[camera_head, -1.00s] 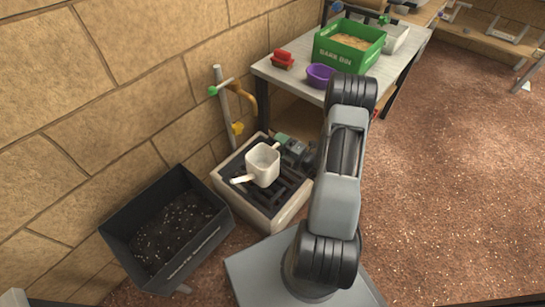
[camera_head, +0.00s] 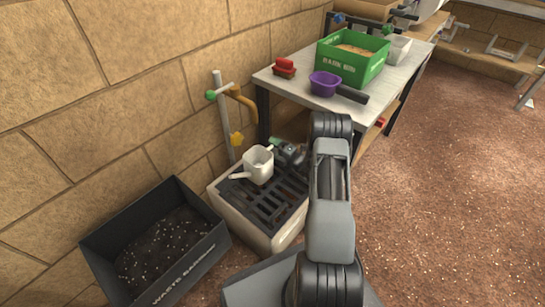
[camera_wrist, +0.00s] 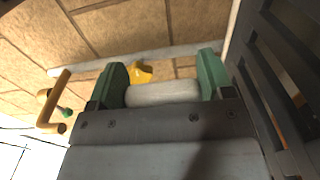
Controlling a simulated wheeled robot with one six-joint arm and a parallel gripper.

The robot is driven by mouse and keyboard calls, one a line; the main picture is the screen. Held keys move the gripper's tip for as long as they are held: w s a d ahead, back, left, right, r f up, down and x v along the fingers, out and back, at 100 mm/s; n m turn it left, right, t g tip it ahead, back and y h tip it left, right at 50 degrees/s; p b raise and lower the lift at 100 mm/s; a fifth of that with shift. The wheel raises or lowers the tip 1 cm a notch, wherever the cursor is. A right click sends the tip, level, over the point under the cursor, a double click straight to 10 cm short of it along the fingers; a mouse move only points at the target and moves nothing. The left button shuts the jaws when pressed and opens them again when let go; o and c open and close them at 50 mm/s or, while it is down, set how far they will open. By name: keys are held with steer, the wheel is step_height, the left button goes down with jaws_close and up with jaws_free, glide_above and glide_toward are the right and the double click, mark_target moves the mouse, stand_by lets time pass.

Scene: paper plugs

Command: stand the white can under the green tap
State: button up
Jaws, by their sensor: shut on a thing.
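The white can (camera_head: 258,166), with a spout pointing left, is upright over the back part of the dark grate (camera_head: 262,203). I cannot tell whether it touches the grate. My gripper (camera_head: 274,148) is shut on the can from the back right; in the wrist view its green fingers (camera_wrist: 163,92) have a white part of the can (camera_wrist: 163,94) between them. The tap with a green knob (camera_head: 211,95) and a curved orange-brown spout (camera_head: 245,99) is on a grey standpipe by the wall, above and behind the can. The green knob also shows in the wrist view (camera_wrist: 68,112).
A yellow fitting (camera_head: 237,139) sits low on the standpipe, close behind the can. A dark waste bin (camera_head: 165,292) stands left of the pale grate stand (camera_head: 236,220). A workbench (camera_head: 287,88) at the back right holds a green bark bin (camera_head: 352,62), a purple pot (camera_head: 324,83) and a red object (camera_head: 285,67).

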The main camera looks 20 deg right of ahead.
steer(key=shift+w+f+b, duration=0.15)
steer(key=shift+f+b, duration=0.25)
steer(key=shift+f, duration=0.5)
steer(key=shift+w+f+b, duration=0.1)
steer(key=shift+f+b, duration=0.25)
steer(key=shift+f, duration=0.55)
steer(key=shift+f, duration=0.15)
steer(key=o, duration=1.1)
steer(key=shift+c, duration=0.2)
steer(key=shift+r, duration=0.2)
steer(key=p+v, duration=0.4)
steer(key=v, duration=0.7)
steer(key=shift+w+p, duration=0.1)
steer(key=shift+p, duration=0.25)
steer(key=shift+s+d+f, duration=0.1)
steer(key=shift+s+d, duration=0.2)
steer(key=shift+s, duration=0.25)
